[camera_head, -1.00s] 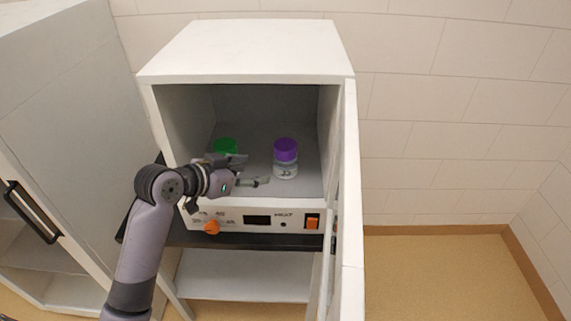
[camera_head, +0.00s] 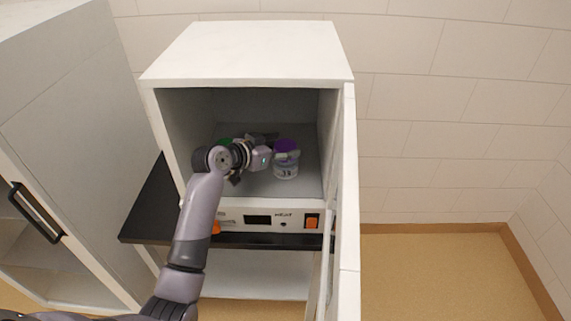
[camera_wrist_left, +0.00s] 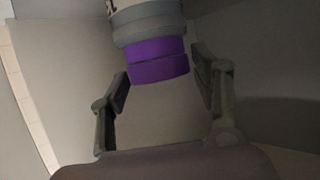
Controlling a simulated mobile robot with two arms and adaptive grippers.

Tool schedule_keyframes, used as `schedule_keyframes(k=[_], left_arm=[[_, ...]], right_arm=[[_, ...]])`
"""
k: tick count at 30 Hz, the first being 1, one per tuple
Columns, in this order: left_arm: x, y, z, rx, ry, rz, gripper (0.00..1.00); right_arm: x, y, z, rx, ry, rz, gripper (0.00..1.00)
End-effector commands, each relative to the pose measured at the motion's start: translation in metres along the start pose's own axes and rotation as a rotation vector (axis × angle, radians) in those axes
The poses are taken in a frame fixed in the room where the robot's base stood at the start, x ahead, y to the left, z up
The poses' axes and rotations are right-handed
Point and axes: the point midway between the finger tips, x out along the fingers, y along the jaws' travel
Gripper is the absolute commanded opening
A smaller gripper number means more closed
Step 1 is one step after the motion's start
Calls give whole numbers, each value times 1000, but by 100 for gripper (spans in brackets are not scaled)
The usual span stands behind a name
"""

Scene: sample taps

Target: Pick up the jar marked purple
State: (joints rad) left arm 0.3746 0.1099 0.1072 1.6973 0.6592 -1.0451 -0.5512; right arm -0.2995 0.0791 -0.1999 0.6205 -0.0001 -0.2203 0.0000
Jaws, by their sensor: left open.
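The jar marked purple (camera_head: 286,171) stands upright inside the open cabinet box, with a purple lid and a clear, labelled body. My left gripper (camera_head: 281,147) reaches in from the left at lid height, and its fingers partly cover the lid. In the left wrist view the purple lid (camera_wrist_left: 159,70) shows upside down between the two open fingers (camera_wrist_left: 161,64), with visible gaps beside it. A green-lidded jar (camera_head: 224,142) is behind my left wrist, mostly hidden. My right gripper is not in view.
The box's side walls and roof (camera_head: 245,50) close in around my arm. Its open door (camera_head: 348,200) stands on the right. An orange switch (camera_head: 312,221) is on the front panel. A grey cabinet (camera_head: 70,130) stands at the left.

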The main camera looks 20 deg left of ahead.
Motion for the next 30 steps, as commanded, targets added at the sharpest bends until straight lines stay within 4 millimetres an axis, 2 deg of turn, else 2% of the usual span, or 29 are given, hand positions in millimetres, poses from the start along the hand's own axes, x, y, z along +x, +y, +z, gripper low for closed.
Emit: schedule_keyframes(k=[6,12,21,30], left_arm=[[31,1,-2,-2,0,2,58],[50,0,0,-1,-1,1,58],[53,0,0,0,0,0,57],[53,0,0,0,0,0,37]], right_arm=[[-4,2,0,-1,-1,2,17],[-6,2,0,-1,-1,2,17],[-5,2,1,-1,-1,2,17],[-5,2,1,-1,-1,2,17]])
